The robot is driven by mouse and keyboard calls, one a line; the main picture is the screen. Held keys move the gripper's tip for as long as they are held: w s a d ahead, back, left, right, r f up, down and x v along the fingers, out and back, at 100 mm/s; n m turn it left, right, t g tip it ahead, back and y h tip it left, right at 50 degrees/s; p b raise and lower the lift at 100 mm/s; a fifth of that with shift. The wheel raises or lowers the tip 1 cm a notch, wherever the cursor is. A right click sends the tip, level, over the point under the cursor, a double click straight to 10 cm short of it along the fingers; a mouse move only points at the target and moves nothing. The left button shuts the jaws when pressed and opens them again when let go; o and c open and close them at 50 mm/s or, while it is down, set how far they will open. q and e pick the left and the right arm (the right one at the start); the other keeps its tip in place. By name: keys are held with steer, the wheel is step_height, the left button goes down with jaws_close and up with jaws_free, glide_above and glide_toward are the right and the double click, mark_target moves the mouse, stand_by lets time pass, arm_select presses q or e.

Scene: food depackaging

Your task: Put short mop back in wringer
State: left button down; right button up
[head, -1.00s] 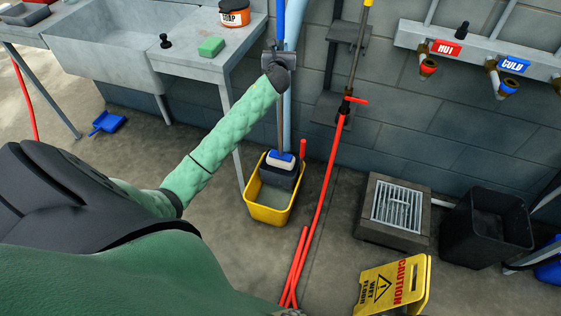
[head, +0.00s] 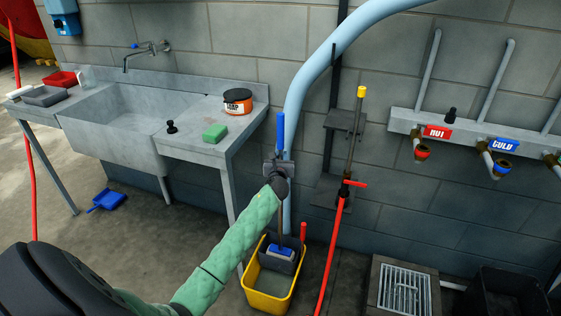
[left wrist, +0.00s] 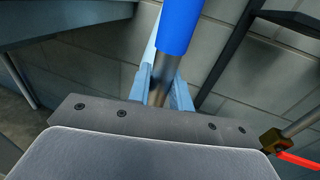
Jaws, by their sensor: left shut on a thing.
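The short mop has a blue handle grip (head: 281,133), a grey metal shaft (head: 281,222) and a blue-and-white head (head: 281,252). It stands upright, its head at the dark wringer (head: 268,264) of the yellow bucket (head: 266,298). I cannot tell how deep the head sits in the wringer. My left gripper (head: 278,166) is shut on the mop below the blue grip. In the left wrist view the blue grip (left wrist: 180,22) and shaft (left wrist: 160,85) rise between the gripper's fingers (left wrist: 160,98). My right gripper is not in view.
A concrete sink counter (head: 195,138) stands left of the mop, with a green sponge (head: 215,132) and soap tub (head: 237,101). A light blue pipe (head: 296,108) runs behind the mop. A red hose (head: 334,255) hangs close on the right. A floor drain (head: 404,288) lies further right.

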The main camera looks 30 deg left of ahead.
arm_select(q)
steer(key=shift+f, duration=0.85)
steer(key=c, duration=1.3)
jaws_free()
steer(key=shift+o, duration=0.2)
